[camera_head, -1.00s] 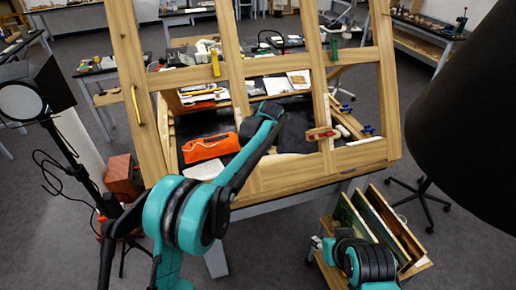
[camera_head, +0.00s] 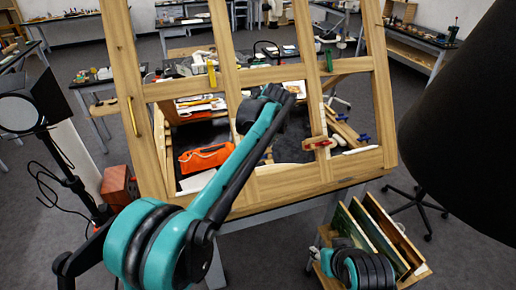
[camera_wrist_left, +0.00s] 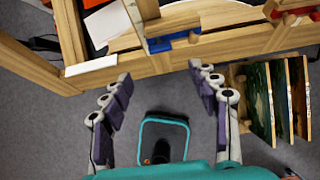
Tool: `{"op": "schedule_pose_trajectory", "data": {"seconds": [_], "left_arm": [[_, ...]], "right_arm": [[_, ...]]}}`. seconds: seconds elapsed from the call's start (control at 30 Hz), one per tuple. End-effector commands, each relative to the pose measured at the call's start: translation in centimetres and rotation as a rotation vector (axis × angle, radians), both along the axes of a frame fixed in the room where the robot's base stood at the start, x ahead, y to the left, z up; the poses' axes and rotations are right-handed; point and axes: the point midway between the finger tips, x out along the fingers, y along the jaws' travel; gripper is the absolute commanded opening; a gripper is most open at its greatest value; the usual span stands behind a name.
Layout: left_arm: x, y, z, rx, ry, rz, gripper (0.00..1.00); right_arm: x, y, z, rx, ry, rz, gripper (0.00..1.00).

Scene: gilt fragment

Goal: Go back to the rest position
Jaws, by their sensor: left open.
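My left arm (camera_head: 235,170) rises from the lower left in the head view and crosses in front of a large wooden frame (camera_head: 290,178). Its fingers cannot be made out there. In the left wrist view my left gripper (camera_wrist_left: 160,78) is open, with two purple-padded fingers spread wide and nothing between them. The lower rail of the frame (camera_wrist_left: 165,62) lies beyond the fingertips. A teal-coloured part of my right arm (camera_head: 352,268) shows at the bottom; its gripper is out of view.
A wooden rack (camera_head: 375,235) with upright panels stands at the lower right; the rack's panels (camera_wrist_left: 270,100) also show in the wrist view. An orange pouch (camera_head: 205,158) lies behind the frame. A black lamp shade (camera_head: 465,140) fills the right. A studio light (camera_head: 25,105) stands left.

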Motion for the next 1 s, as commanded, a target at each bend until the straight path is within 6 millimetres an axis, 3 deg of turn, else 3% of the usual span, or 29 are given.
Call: {"op": "schedule_pose_trajectory", "data": {"seconds": [0.4,0.57,0.77,1.0], "left_arm": [[-0.1,0.0,0.1,-0.001,0.000,0.003,0.60],[-1.6,1.8,-0.2,-0.071,-0.024,0.127,0.60],[-8.0,7.6,-1.9,-0.348,-0.109,0.618,0.60],[-18.3,13.8,-7.2,-0.755,-0.203,1.318,0.60]], "right_arm": [[0.0,0.0,0.0,0.000,0.000,0.000,0.40],[0.0,0.0,-1.1,0.000,0.000,0.000,0.40],[0.0,0.0,-4.6,0.000,0.000,0.000,0.40],[0.0,0.0,-8.6,0.000,0.000,0.000,0.40]]}}
